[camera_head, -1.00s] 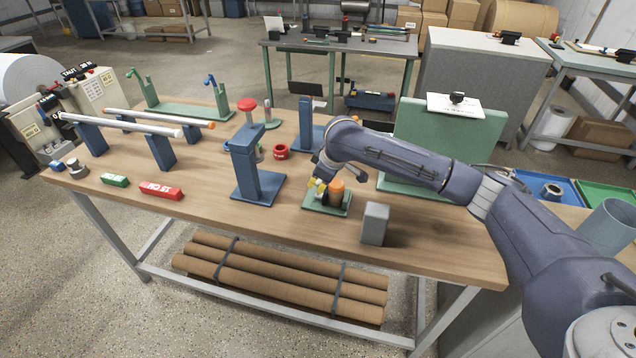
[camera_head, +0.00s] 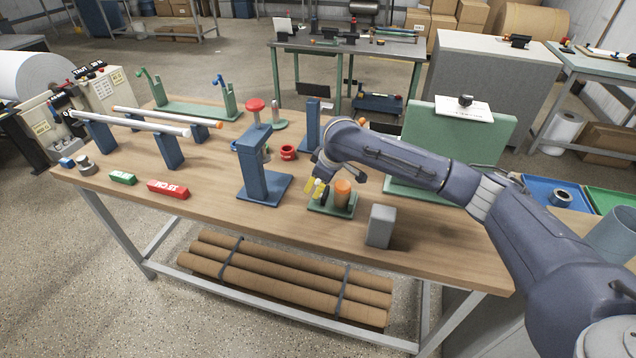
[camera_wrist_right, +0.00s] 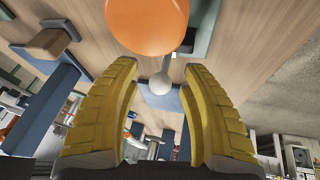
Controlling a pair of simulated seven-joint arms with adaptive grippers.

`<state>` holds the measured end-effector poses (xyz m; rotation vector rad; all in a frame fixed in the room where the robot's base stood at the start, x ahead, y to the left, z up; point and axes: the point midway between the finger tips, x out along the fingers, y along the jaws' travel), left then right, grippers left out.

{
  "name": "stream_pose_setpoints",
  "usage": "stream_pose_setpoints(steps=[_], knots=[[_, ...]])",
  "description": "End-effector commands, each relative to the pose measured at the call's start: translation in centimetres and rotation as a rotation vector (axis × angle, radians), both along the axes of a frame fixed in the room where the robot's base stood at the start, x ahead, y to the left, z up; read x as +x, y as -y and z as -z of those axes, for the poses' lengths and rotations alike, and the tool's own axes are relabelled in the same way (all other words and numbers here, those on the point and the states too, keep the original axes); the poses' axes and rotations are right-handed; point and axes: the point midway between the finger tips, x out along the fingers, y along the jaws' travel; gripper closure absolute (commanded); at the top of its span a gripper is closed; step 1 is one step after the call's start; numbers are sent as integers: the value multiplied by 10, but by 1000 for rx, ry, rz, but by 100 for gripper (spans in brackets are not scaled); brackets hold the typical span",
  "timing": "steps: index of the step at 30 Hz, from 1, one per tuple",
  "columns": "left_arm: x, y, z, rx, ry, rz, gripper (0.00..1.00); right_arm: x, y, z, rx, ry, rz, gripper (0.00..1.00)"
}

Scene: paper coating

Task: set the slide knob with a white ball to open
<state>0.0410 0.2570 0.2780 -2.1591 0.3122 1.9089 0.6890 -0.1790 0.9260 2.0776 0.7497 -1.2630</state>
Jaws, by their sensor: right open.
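The slide knob with a white ball (camera_wrist_right: 160,84) shows in the right wrist view, on a pale stem below a large orange round top (camera_wrist_right: 148,22). In the head view, an orange cylinder (camera_head: 342,193) stands on a small green base (camera_head: 324,209) on the table; the white ball cannot be made out there. My right gripper (camera_head: 316,188) is just left of the orange cylinder, pointing down near the base. Its yellow fingers (camera_wrist_right: 162,110) are open and apart, with the ball seen between them in the picture; contact cannot be told. My left gripper is out of view.
A grey block (camera_head: 381,226) is near the table's front edge. A tall green panel (camera_head: 455,143) stands behind my right arm.

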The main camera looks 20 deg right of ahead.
Motion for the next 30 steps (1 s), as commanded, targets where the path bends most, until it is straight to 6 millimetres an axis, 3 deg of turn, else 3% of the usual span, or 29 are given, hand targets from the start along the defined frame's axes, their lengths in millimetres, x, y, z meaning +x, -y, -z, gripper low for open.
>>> stream_pose_setpoints(steps=[11,24,30], knots=[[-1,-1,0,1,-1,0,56,-4,3,-11,-1,1,1,56],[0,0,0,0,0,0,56,-32,14,-77,-2,3,-1,56],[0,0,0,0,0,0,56,-42,18,-98,-1,1,-1,56]])
